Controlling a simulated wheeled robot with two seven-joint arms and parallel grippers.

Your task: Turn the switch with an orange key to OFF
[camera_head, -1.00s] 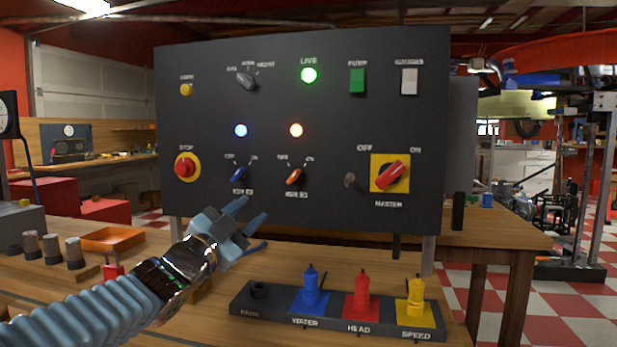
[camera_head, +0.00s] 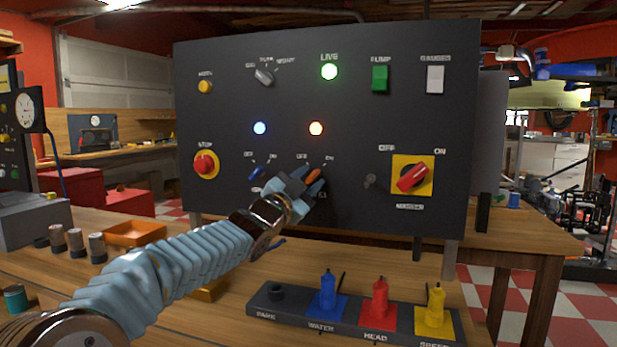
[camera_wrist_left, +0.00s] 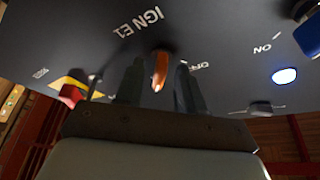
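The orange key (camera_head: 313,176) stands on a switch on the dark panel, below the orange lamp. It tilts toward the upper right, where ON is printed; OFF is printed to its upper left. My left gripper (camera_head: 308,181) is at this switch and partly covers it and its lower label. In the left wrist view the orange key (camera_wrist_left: 160,70) lies between the two open fingers (camera_wrist_left: 160,85), with a visible gap on each side. Whether a finger touches it is not clear. My right gripper is not in view.
A blue key switch (camera_head: 256,173) sits just left of the orange one. A red stop button (camera_head: 205,164) and a red master switch (camera_head: 412,178) flank them. Below, a dark rack (camera_head: 262,305) holds blue, red and yellow plugs on the wooden table.

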